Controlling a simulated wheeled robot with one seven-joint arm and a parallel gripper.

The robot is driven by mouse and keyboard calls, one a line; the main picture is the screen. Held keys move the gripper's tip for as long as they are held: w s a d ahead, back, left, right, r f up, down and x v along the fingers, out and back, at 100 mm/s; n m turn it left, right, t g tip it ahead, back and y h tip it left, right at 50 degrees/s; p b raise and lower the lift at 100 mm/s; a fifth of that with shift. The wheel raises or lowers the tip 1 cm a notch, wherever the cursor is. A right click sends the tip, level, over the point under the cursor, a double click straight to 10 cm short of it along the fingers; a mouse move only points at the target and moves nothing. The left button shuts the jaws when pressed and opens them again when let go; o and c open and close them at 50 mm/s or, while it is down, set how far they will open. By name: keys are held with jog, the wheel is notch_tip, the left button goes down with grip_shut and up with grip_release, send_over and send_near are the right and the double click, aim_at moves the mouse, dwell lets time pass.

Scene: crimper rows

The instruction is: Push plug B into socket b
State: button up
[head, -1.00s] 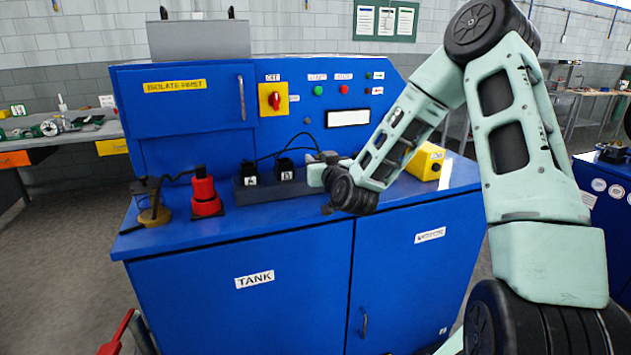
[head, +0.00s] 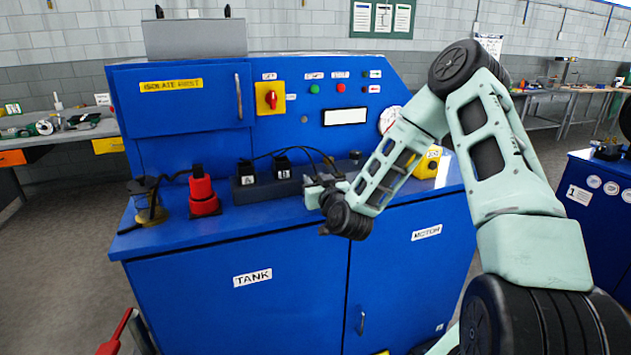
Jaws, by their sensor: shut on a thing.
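Two black blocks stand on a dark grey bar (head: 262,190) on the blue cabinet top in the head view. The left block (head: 247,173) is marked A. The right block (head: 282,169) has a letter that looks like B, though it is small. Black cables (head: 300,150) arch from behind the blocks toward my gripper (head: 316,186). My gripper is just right of the bar, low over the cabinet top. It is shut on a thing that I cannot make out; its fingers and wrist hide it. Socket b cannot be told apart.
A red connector (head: 203,194) and a brass-coloured round base (head: 152,215) stand to the left. A yellow box (head: 428,164) is behind my forearm. The panel with a red rotary switch (head: 271,99) rises behind. The cabinet top's front strip is clear.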

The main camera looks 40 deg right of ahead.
jog(key=o, duration=1)
jog(key=shift+r+p+v, duration=0.2)
jog(key=shift+p+v, duration=4.6)
jog(key=shift+v, duration=1.2)
jog(key=shift+a, duration=0.1)
